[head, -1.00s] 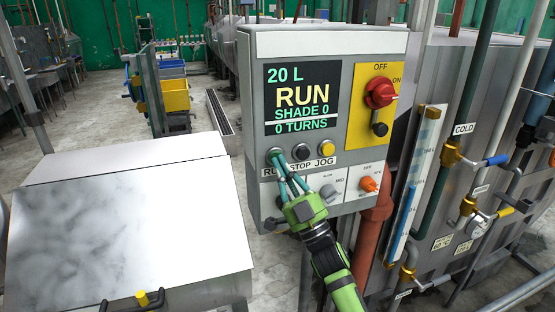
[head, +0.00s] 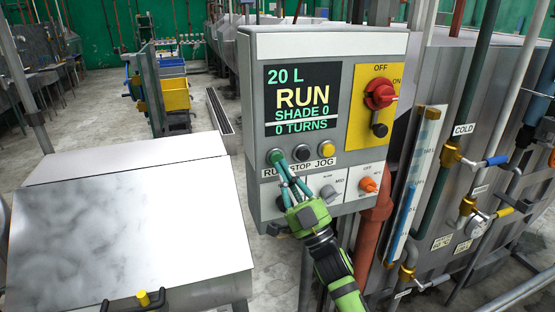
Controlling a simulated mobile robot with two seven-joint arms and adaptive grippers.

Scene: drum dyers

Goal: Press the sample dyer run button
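The grey control box (head: 255,95) has a dark display (head: 302,98) reading "20 L", "RUN", "SHADE 0" and "0 TURNS". Under it sit the run button (head: 273,157) at the left, a dark stop button (head: 302,152) and a yellow jog button (head: 327,148). My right gripper (head: 283,164) is green with teal fingers, which come together at the tips; it looks shut and empty. Its tips overlap the lower right edge of the run button; I cannot tell whether they touch it. The fingers partly cover the "RUN" label. My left gripper is out of view.
A red rotary switch (head: 380,94) on a yellow plate is at "ON". Smaller knobs, including an orange one (head: 368,184), sit below the buttons. Pipes and valves (head: 467,206) stand at the right. A metal lid (head: 125,225) lies at the left.

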